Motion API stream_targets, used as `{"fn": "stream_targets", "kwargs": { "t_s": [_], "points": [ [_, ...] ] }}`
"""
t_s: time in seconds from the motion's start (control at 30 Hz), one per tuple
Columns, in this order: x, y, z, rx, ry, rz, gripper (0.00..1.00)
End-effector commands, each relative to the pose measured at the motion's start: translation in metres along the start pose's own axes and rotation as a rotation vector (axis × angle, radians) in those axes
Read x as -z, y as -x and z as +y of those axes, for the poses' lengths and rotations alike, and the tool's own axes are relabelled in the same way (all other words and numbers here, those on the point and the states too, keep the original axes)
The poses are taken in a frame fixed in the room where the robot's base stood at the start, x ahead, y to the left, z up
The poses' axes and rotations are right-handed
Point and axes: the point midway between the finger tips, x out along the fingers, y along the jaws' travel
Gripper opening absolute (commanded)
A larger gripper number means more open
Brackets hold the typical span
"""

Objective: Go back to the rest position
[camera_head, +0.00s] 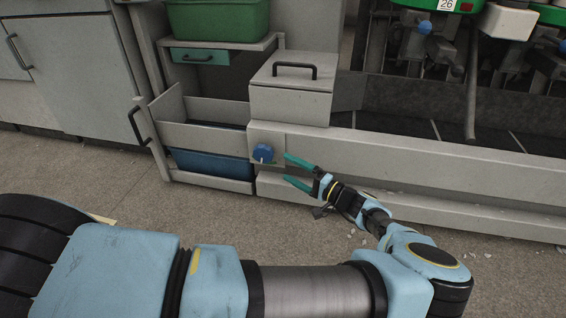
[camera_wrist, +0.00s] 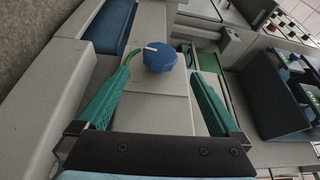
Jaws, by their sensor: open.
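My gripper (camera_head: 299,172) reaches out low in front of the machine in the head view. Its two teal fingers are spread apart with nothing between them. They point at a blue knob (camera_head: 263,153) on a light panel of the machine base, and appear apart from it. In the wrist view my gripper (camera_wrist: 158,105) is also open, and the blue knob (camera_wrist: 160,59) with a white mark shows ahead, between and beyond the fingertips.
A lidded grey box (camera_head: 291,92) stands above the knob. An open drawer (camera_head: 203,135) and a blue bin (camera_head: 212,166) are to the left, with a green crate (camera_head: 218,20) above. The machine's long ledge (camera_head: 430,165) runs right. Floor in front is mostly clear, with small scraps.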

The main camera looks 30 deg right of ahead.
Motion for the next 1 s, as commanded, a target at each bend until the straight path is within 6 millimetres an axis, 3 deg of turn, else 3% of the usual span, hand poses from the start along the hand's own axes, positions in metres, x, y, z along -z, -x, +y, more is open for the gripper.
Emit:
{"fn": "stream_targets", "kwargs": {
  "t_s": [0.23, 0.37, 0.53, 0.7, 1.0],
  "points": [
    [-0.001, -0.003, -0.001, -0.006, -0.001, -0.01, 1.0],
    [-0.015, -0.034, -0.009, -0.066, -0.015, -0.11, 1.0],
    [-0.068, -0.105, -0.023, -0.263, -0.043, -0.385, 1.0],
    [-0.132, -0.152, -0.038, -0.509, -0.039, -0.645, 1.0],
    [-0.218, -0.179, -0.086, -0.943, 0.097, -0.936, 1.0]
  ]
}}
